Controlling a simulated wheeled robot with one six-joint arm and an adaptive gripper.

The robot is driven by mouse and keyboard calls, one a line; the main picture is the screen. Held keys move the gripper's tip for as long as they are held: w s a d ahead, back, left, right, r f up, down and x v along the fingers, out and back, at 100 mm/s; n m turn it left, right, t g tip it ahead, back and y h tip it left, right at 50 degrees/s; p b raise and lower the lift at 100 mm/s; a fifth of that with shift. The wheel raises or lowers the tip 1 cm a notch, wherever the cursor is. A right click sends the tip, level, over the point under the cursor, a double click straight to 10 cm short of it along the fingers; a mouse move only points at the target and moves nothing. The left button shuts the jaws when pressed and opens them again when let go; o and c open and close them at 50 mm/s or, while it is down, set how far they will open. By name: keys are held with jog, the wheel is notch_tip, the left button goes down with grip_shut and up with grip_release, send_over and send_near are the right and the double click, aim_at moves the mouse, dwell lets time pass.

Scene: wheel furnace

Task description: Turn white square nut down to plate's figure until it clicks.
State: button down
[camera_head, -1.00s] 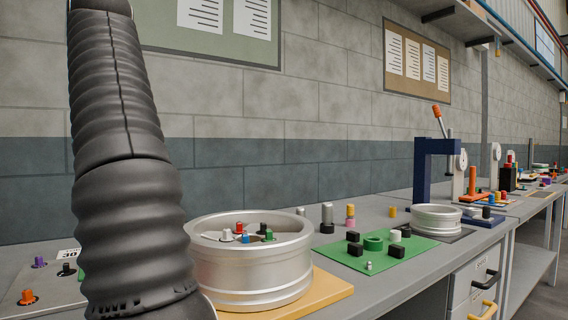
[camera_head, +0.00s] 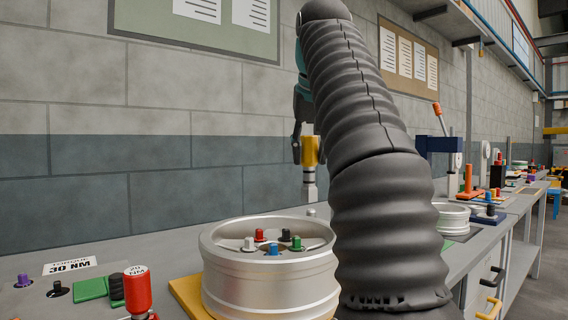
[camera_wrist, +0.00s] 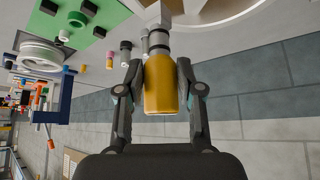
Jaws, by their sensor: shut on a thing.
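The silver wheel (camera_head: 268,285) stands on a yellow board. Inside it a white nut (camera_head: 249,244) stands at the left, beside red, blue, black and green ones. My gripper (camera_head: 308,150) is beyond the wheel and above its rim in the head view, partly hidden by my arm. It is shut on a yellow-handled tool (camera_head: 309,156), which also shows between the fingers in the wrist view (camera_wrist: 160,85). The tool hangs upright with its pale socket end down, apart from the white nut. A plate (camera_head: 70,265) reading 30 NM lies at the left.
A smaller wheel (camera_head: 453,218) and a blue press (camera_head: 438,146) stand to the right. My arm hides the bench between. The wall is behind.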

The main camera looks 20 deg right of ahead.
jog(key=w+a+f+n+y, duration=0.1)
jog(key=a+n, duration=0.3)
jog(key=a, duration=0.7)
jog(key=shift+w+a+f+t+y, duration=0.2)
jog(key=shift+f+t+y, duration=0.1)
jog(key=shift+f+y, duration=0.35)
jog(key=shift+s+d, duration=0.1)
jog(key=shift+f+b, duration=1.15)
jog(key=shift+f, duration=0.45)
jog(key=shift+f, duration=0.1)
jog(key=shift+f, duration=0.35)
jog(key=shift+f+b, duration=0.6)
jog(key=shift+f, duration=0.3)
jog(key=c, duration=0.7)
grip_release()
jog(key=shift+o, duration=0.2)
